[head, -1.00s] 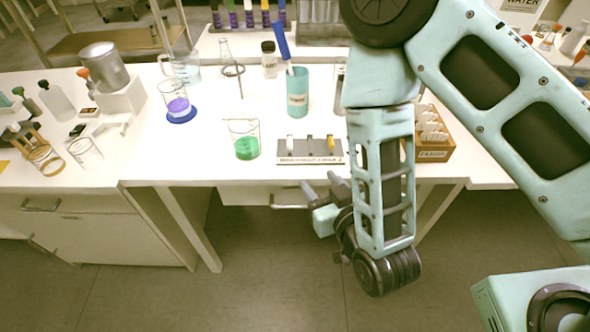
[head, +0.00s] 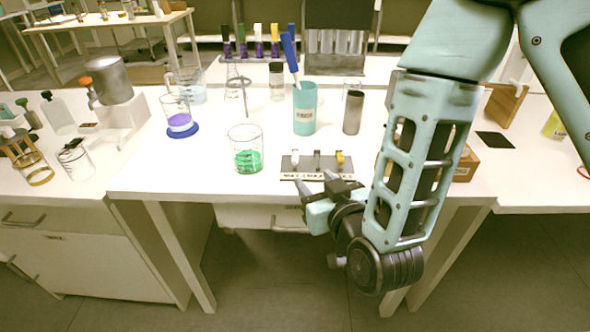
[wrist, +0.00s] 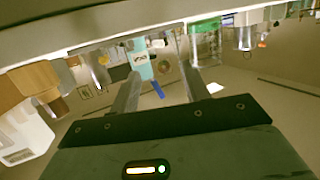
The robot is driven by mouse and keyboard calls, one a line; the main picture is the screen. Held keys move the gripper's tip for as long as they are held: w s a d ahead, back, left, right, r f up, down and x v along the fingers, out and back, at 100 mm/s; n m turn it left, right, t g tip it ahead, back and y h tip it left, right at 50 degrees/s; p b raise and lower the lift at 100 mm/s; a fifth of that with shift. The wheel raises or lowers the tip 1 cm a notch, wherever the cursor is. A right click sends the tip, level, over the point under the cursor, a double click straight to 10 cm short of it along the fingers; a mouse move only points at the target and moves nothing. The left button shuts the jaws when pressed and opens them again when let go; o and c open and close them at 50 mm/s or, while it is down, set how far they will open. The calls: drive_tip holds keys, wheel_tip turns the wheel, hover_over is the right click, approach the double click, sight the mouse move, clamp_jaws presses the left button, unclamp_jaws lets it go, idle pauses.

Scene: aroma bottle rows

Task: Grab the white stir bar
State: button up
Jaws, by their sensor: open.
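The white stir bar (head: 294,159) is the left one of three small pieces on a grey labelled holder (head: 303,176) near the table's front edge. A dark piece (head: 317,160) is in the middle and a yellow one (head: 340,159) at the right. My gripper (head: 317,186) is open and empty, at the front table edge just in front of the holder. Its two fingers (wrist: 163,90) stand apart in the wrist view. I cannot make out the white stir bar in the wrist view.
A beaker of green liquid (head: 246,151) stands left of the holder. A teal cup (head: 304,110) and a metal cylinder (head: 352,113) stand behind it. A beaker of purple liquid (head: 178,116) is on a blue disc. A wooden box (head: 466,165) is partly behind my arm.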

sight(297, 160)
drive_tip(key=x, duration=0.5)
drive_tip(key=shift+r, duration=0.1)
drive_tip(key=shift+p+x, duration=0.4)
drive_tip(key=shift+x, duration=2.5)
drive_tip(key=shift+d, duration=0.15)
clamp_jaws()
